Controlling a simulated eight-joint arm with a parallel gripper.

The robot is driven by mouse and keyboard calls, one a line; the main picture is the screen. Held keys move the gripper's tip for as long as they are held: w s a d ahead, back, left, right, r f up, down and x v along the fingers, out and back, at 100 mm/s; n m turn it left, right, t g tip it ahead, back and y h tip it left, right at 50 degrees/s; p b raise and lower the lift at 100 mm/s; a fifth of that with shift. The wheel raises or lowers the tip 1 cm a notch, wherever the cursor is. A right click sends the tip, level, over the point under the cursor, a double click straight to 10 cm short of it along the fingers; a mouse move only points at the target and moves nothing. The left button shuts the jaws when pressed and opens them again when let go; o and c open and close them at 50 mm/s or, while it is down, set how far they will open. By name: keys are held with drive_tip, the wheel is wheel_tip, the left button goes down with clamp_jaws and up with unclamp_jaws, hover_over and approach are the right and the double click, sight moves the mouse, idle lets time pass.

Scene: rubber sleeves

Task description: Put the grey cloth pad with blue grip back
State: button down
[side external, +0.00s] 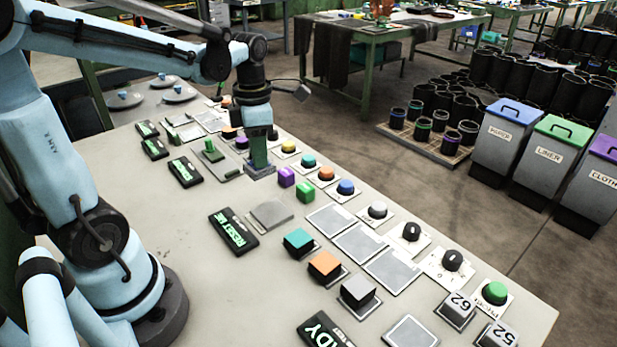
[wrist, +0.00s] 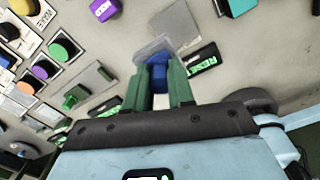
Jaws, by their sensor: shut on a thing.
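My gripper (side external: 258,158) is over the table among the blocks and knobs. In the wrist view its green fingers (wrist: 160,82) are shut on the blue grip (wrist: 158,70) of the grey cloth pad (wrist: 150,47). The pad sticks out beyond the fingertips. In the side view the pad shows as a small grey edge (side external: 262,174) under the fingers, and the blue grip is hidden. I cannot tell whether the pad touches the table. A bare grey plate (side external: 270,214), also in the wrist view (wrist: 174,25), lies beside a RESET sign (side external: 233,232).
A green-gripped piece (side external: 212,152) stands on another grey plate. A row of coloured knobs (side external: 346,188) lines the far edge. Lidded bins (side external: 505,140) stand on the floor at right.

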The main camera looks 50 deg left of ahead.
drive_tip(key=d, duration=0.5)
drive_tip(key=a+f, duration=0.2)
drive_tip(key=a, duration=0.1)
drive_tip(key=a+f, duration=0.2)
drive_tip(key=a, duration=0.2)
drive_tip(key=a+f, duration=0.2)
drive_tip(key=a, duration=0.2)
drive_tip(key=shift+a, duration=0.25)
drive_tip(key=shift+f, duration=1.95)
drive_tip(key=shift+f, duration=0.15)
drive_tip(key=c, duration=1)
unclamp_jaws()
drive_tip(key=shift+o, duration=0.2)
